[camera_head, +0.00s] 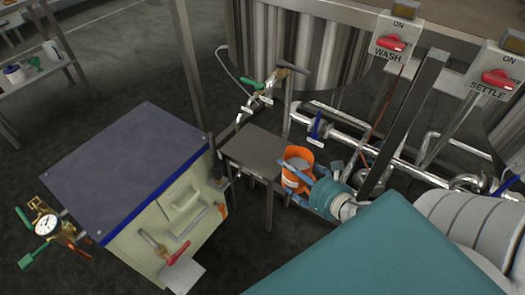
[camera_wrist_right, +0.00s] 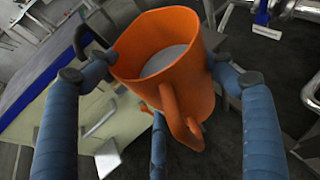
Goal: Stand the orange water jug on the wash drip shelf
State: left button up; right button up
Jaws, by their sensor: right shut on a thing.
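The orange water jug (camera_head: 297,163) is in my right gripper (camera_head: 308,184), just right of the small grey wash drip shelf (camera_head: 254,147) in the head view. The jug also fills the middle of the right wrist view (camera_wrist_right: 190,100), open mouth showing, a grey surface inside and its handle toward the camera. The blue fingers of my right gripper (camera_wrist_right: 165,85) close around the jug's sides. The jug looks roughly upright, slightly tilted. Its base is hidden, and I cannot tell its height against the shelf top. The shelf top is bare. My left gripper is not in view.
A tap (camera_head: 272,80) on the WASH tank (camera_head: 300,45) stands above the shelf's back edge. Pipes (camera_head: 350,125) and a metal post (camera_head: 405,120) run to the right. A cream cabinet with a dark top (camera_head: 125,165) stands close on the left.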

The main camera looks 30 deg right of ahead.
pick_arm(q)
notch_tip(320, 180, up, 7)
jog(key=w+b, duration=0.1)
jog(key=b, duration=0.1)
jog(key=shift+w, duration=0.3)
pick_arm(e)
jog(key=r+x, duration=0.1)
jog(key=x, duration=0.4)
jog(key=r+x, duration=0.1)
jog(key=x, duration=0.4)
jog(key=w+r+x, duration=0.1)
jog(key=x, duration=0.5)
jog(key=shift+w+f, duration=0.1)
jog(key=shift+w, duration=0.1)
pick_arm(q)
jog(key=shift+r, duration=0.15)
pick_arm(e)
jog(key=shift+f, duration=0.1)
jog(key=o, duration=1.6)
jog(key=shift+f, duration=0.1)
jog(key=shift+c, duration=0.2)
jog(key=shift+o, duration=0.5)
jog(key=shift+s, duration=0.1)
